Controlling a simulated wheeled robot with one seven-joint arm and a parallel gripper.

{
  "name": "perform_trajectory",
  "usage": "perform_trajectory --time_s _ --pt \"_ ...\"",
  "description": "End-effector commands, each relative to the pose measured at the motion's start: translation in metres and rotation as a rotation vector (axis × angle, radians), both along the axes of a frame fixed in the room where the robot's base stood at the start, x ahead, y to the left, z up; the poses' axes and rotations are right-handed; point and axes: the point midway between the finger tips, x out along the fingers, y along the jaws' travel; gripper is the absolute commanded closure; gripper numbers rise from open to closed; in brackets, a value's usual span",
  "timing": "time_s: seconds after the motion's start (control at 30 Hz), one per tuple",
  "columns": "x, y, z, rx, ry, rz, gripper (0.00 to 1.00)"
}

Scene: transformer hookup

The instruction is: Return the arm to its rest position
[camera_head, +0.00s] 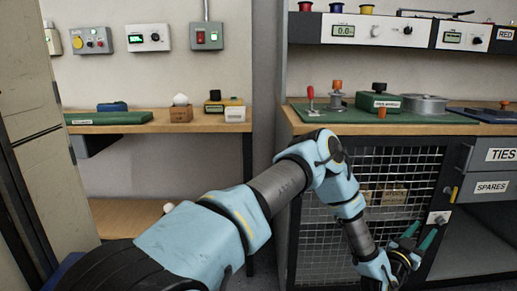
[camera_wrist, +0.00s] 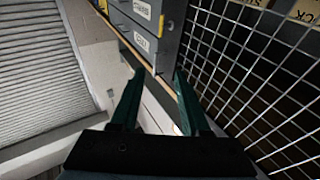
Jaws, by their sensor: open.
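My gripper (camera_head: 418,243) is at the lower right in the head view, in front of the mesh cage door under the right workbench. Its two green fingers also show in the wrist view (camera_wrist: 158,98), spread apart with nothing between them. My light-blue arm reaches forward and then bends down at the elbow. In the wrist view the mesh (camera_wrist: 262,75) runs close along the right side of the fingers. I cannot tell if they touch it.
The right workbench (camera_head: 292,122) holds a green mat and several parts. Drawers marked TIES (camera_head: 502,155) and SPARES (camera_head: 490,187) are right of the cage. A left bench (camera_head: 150,127) and wall boxes stand farther left. A gap separates the benches.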

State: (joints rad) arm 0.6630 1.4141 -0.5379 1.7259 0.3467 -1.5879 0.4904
Motion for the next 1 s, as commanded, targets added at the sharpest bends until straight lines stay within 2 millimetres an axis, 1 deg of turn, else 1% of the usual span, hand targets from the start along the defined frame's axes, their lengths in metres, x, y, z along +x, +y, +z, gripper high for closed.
perform_trajectory --time_s 0.03,0.1,0.37,0.57,0.67,0.77,0.87,0.9,0.97,1.0 --pt "0.0 0.0 0.0 0.0 0.0 0.0 0.54" --pt "0.006 0.001 0.004 0.02 0.002 -0.006 0.54" --pt "0.025 0.009 0.009 0.102 0.025 -0.026 0.54" --pt "0.049 0.025 0.017 0.206 0.057 -0.036 0.54" --pt "0.065 0.04 0.021 0.277 0.084 -0.035 0.54" --pt "0.084 0.063 0.026 0.368 0.122 -0.025 0.54" --pt "0.108 0.102 0.034 0.481 0.184 0.007 0.54" --pt "0.118 0.123 0.037 0.533 0.218 0.027 0.54" --pt "0.131 0.159 0.042 0.612 0.28 0.066 0.54" --pt "0.138 0.185 0.046 0.662 0.323 0.095 0.54"
